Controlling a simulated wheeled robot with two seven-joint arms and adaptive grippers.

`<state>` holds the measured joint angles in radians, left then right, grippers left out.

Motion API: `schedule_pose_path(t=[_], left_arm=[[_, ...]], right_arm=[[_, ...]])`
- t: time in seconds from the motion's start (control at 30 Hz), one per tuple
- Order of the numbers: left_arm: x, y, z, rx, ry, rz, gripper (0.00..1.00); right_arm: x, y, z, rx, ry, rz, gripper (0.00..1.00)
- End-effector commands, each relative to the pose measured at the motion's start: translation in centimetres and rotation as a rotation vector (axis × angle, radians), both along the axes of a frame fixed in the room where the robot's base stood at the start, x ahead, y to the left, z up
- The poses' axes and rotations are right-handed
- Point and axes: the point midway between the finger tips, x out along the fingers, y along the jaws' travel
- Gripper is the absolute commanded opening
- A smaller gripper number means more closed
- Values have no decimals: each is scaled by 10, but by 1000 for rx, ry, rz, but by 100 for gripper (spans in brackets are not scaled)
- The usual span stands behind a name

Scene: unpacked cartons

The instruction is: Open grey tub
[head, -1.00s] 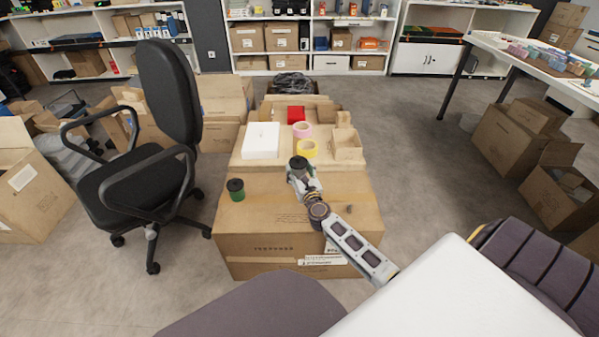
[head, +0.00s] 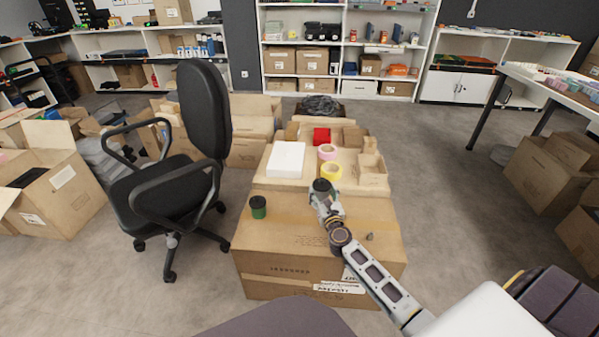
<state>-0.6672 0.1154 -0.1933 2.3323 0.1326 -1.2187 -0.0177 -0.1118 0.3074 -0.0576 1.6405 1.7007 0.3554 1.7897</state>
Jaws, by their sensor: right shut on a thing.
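My right gripper (head: 326,200) reaches over the near carton from the lower right. It is shut on the grey tub (head: 321,185), of which mainly the dark round top shows. The fingers and my arm hide most of the tub's body, and I cannot tell whether its lid is loose or whether it touches the carton. A green tub (head: 258,207) with a black lid stands upright on the carton, left of my gripper. My left gripper is not in view.
The near closed carton (head: 285,240) has a small grey object (head: 370,237) on top. Behind are a white box (head: 286,160), a yellow tape roll (head: 331,172), a pink tape roll (head: 327,152) and a red box (head: 321,135). An office chair (head: 190,170) stands left.

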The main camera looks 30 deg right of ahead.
Motion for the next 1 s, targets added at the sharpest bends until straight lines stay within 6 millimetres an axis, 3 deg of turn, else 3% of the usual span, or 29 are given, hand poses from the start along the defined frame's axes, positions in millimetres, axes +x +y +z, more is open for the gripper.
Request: schedule_pose_path(t=[0.4,0.57,0.63,0.77,1.0], left_arm=[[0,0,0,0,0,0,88],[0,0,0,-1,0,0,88],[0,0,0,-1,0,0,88],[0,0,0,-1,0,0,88],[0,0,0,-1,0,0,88]], right_arm=[[-2,-8,-1,1,-1,-40,21],[-3,-10,11,3,-4,-71,21],[-3,-2,18,3,-4,-70,21],[-3,34,33,4,-4,-34,21],[-8,116,64,0,-4,95,21]])
